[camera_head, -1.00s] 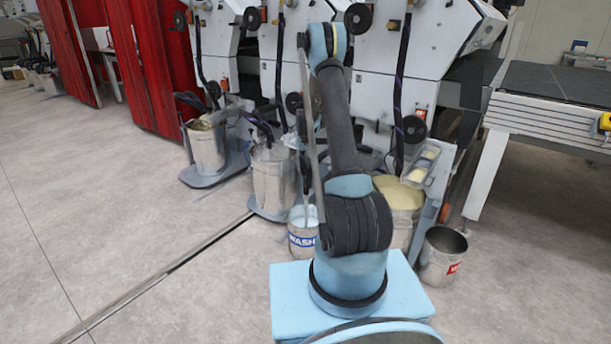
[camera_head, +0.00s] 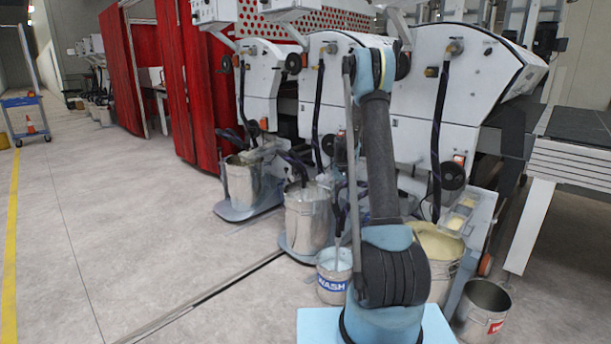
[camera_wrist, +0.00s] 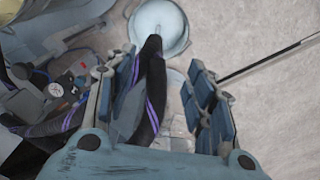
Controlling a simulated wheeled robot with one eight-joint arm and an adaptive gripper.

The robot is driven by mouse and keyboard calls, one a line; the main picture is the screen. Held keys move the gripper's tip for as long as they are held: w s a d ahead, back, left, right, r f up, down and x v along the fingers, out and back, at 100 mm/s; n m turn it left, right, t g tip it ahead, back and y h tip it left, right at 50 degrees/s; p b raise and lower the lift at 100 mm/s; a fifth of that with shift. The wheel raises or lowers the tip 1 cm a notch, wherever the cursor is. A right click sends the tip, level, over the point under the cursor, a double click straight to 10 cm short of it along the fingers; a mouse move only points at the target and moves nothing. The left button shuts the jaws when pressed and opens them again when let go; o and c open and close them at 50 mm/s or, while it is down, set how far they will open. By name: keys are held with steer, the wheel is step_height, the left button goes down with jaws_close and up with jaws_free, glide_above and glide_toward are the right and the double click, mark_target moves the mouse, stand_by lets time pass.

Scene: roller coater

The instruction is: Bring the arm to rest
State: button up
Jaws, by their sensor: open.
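My arm (camera_head: 380,165) stands upright in the head view, blue with dark grey links, in front of the machine. My gripper (camera_wrist: 165,98) shows in the wrist view with its two padded fingers apart. A dark hose with purple stripes (camera_wrist: 152,85) passes through the space between the fingers, close to the left one. I cannot tell whether it touches. Beyond the fingertips is a round bucket with pale liquid (camera_wrist: 160,22). In the head view my gripper is not clearly visible, largely hidden by the arm.
A white bucket marked WASH (camera_head: 333,284), a metal bucket (camera_head: 307,222) and a pail of yellowish paint (camera_head: 436,243) stand by the white coating machine (camera_head: 420,125). An empty pail (camera_head: 484,310) is at right. A dark-topped table (camera_head: 580,160) stands far right. The left floor is open.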

steer(key=s+r+t, duration=0.1)
steer(key=s+r, duration=0.9)
steer(key=s, duration=0.3)
steer(key=s+r, duration=0.9)
steer(key=s, duration=0.5)
steer(key=s+f, duration=0.3)
steer(key=s, duration=1)
steer(key=s+f+t, duration=0.1)
steer(key=s+f, duration=0.3)
steer(key=s, duration=0.9)
steer(key=shift+s+a, duration=0.15)
steer(key=shift+s, duration=0.1)
steer(key=shift+f, duration=0.1)
steer(key=c, duration=0.4)
steer(key=shift+a, duration=0.15)
